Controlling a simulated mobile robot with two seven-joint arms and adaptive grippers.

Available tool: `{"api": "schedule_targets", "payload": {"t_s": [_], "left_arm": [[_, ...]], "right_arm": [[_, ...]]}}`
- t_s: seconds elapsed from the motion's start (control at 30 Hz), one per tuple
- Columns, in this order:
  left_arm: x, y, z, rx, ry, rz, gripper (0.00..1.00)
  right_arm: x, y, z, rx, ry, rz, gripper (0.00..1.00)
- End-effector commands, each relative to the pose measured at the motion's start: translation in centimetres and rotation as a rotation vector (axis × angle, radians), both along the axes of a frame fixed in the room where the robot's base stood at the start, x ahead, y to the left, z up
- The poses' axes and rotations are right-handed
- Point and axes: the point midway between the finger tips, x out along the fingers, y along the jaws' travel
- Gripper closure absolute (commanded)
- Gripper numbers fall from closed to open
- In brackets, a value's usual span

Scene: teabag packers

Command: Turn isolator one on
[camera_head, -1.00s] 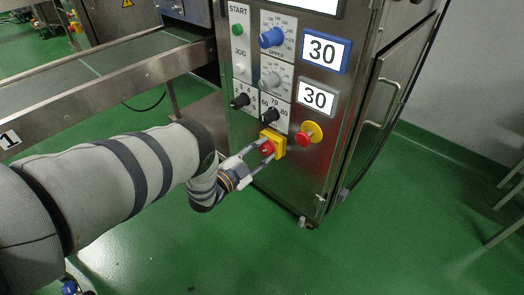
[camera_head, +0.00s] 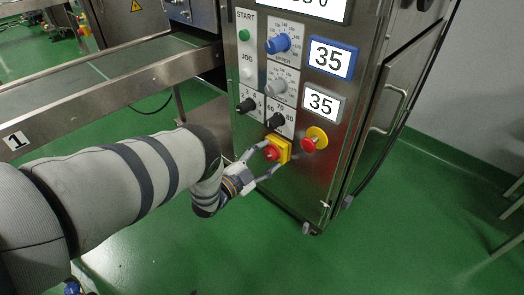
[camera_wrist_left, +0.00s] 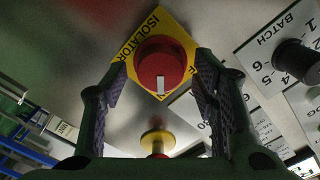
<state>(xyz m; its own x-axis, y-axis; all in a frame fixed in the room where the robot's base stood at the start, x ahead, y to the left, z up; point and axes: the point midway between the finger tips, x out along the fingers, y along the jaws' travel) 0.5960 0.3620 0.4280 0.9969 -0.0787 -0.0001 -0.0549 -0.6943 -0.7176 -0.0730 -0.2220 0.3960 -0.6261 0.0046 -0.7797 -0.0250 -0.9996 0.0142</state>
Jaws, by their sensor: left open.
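The isolator is a red round knob (camera_head: 271,153) on a yellow square plate (camera_head: 284,147), low on the steel control panel. My left gripper (camera_head: 265,163) is open, with one finger above and one below the knob. In the left wrist view the red knob (camera_wrist_left: 158,72) has a white mark at its lower edge, and the yellow plate (camera_wrist_left: 182,36) reads "ISOLATOR". The left gripper's fingers (camera_wrist_left: 160,88) stand on either side of the knob; I cannot tell whether they touch it. My right gripper is not in view.
A red emergency-stop button (camera_head: 309,143) on a yellow disc sits right of the isolator. Black, grey and blue dials (camera_head: 277,43) are above. Two lit displays (camera_head: 331,58) read 35. A conveyor (camera_head: 100,85) is at left.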

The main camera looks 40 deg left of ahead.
Motion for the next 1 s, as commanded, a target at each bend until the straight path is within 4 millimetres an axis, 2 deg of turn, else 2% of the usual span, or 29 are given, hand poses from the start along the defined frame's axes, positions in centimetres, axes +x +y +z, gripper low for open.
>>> {"api": "schedule_targets", "payload": {"t_s": [0.07,0.3,0.4,0.5,0.63,1.0], "left_arm": [[-1.2,0.2,-0.1,-0.001,0.004,0.001,0.46],[-7.7,0.7,-0.1,0.001,0.008,0.004,0.46],[-9.8,0.8,-0.1,0.0,0.006,0.004,0.46],[-11.2,0.9,-0.1,0.001,0.006,0.001,0.46],[-11.8,1.0,0.0,0.001,0.002,0.001,0.46],[-11.8,1.0,-0.1,0.0,0.004,0.001,0.46]], "right_arm": [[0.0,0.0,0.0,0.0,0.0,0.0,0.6],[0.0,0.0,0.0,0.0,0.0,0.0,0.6],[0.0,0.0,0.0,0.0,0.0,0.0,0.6],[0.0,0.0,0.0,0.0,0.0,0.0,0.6],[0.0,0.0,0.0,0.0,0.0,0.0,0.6],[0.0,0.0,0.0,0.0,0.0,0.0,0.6]]}}
